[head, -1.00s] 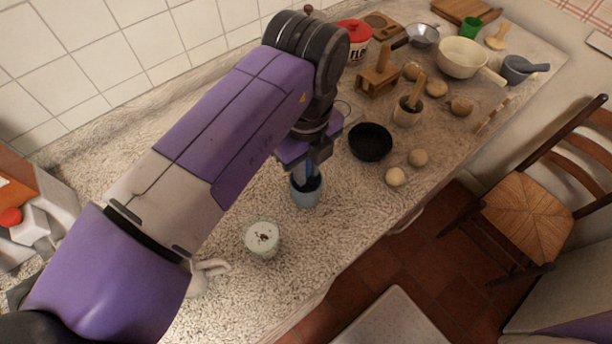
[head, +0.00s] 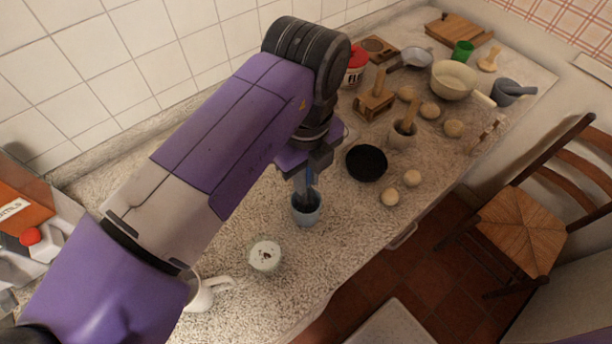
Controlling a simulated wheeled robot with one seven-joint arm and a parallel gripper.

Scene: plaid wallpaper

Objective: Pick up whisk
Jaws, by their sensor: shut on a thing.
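My gripper (head: 305,186) points down just above a blue-grey cup (head: 307,215) on the speckled counter. Its fingers are closed around a slim blue upright piece (head: 310,178), which I take to be the whisk's handle. The lower end of this piece reaches down to the cup's mouth, where it is dark. The whisk's wire loops are not discernible.
A white-topped jar (head: 265,256) and a white jug (head: 205,294) stand nearer. A wooden mortar (head: 402,135) and a cream pan (head: 454,78) are farther back.

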